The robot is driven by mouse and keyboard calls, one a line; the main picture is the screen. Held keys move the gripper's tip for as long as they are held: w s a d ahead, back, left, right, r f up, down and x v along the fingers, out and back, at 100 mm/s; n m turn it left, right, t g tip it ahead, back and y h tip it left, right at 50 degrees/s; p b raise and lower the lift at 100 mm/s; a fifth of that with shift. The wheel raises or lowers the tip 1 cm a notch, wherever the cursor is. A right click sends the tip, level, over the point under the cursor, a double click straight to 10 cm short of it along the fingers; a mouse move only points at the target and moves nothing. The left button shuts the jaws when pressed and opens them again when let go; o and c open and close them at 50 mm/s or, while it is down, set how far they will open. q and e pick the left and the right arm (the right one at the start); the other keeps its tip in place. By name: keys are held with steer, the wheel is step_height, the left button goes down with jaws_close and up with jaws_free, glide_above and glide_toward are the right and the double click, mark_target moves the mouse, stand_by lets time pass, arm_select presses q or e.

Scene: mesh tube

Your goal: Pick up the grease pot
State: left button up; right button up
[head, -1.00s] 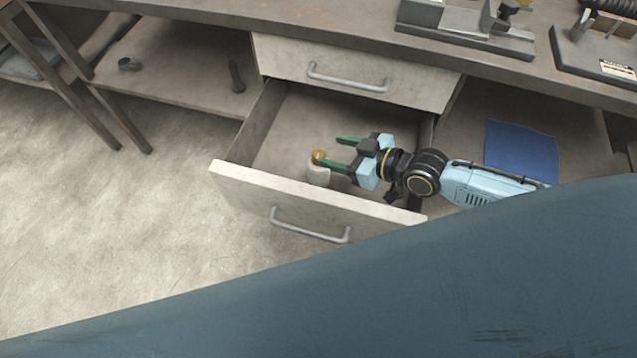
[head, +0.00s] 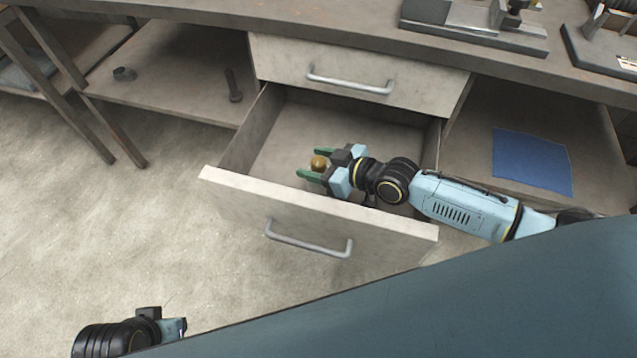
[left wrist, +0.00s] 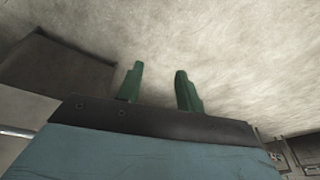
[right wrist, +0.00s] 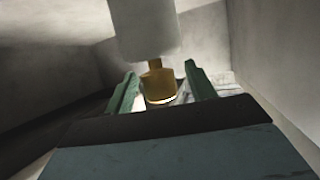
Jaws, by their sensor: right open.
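The grease pot has a brass top (head: 318,162) and stands in the open drawer (head: 285,130). In the head view its pale body is hidden behind my gripper and the drawer front. My right gripper (head: 309,163) is open, one finger on each side of the brass top. In the right wrist view the pale body (right wrist: 143,28) and brass top (right wrist: 157,80) show between the open fingers (right wrist: 160,85); I cannot tell whether they touch. My left gripper (left wrist: 159,85) is open and empty over the floor; part of it shows at the head view's bottom left.
The drawer front (head: 310,205) and side walls stand close around my right gripper. A closed drawer (head: 350,75) is above. A blue cloth (head: 533,160) lies on the right shelf. Small parts (head: 124,73) lie on the left shelf. The floor at left is clear.

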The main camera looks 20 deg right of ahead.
steer(key=shift+w+a+f, duration=0.25)
steer(key=shift+w+a, duration=0.15)
steer(key=shift+w, duration=0.05)
jaws_close()
